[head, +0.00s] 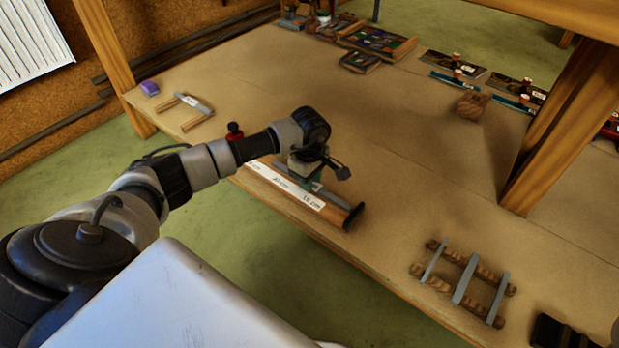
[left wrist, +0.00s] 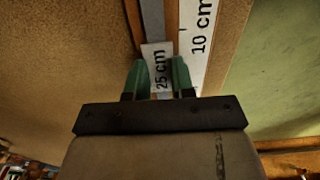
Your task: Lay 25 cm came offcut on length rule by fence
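The came offcut is a grey strip (left wrist: 152,20) with a white "25 cm" tag (left wrist: 158,66) in the left wrist view. My left gripper (left wrist: 160,75) has its green fingers close against both sides of the tagged strip and looks shut on it. In the head view my left gripper (head: 306,176) is low over the length rule (head: 262,172), near its dark end stop (head: 353,215). The rule's white scale with "10 cm" shows beside the strip in the left wrist view (left wrist: 199,40). Whether the strip touches the rule or fence is unclear. My right gripper is out of view.
A wooden rack (head: 470,281) with grey strips stands at the front right. Boxes of pieces (head: 378,41) stand at the back. A wooden post (head: 560,115) rises at right. The bench middle is clear.

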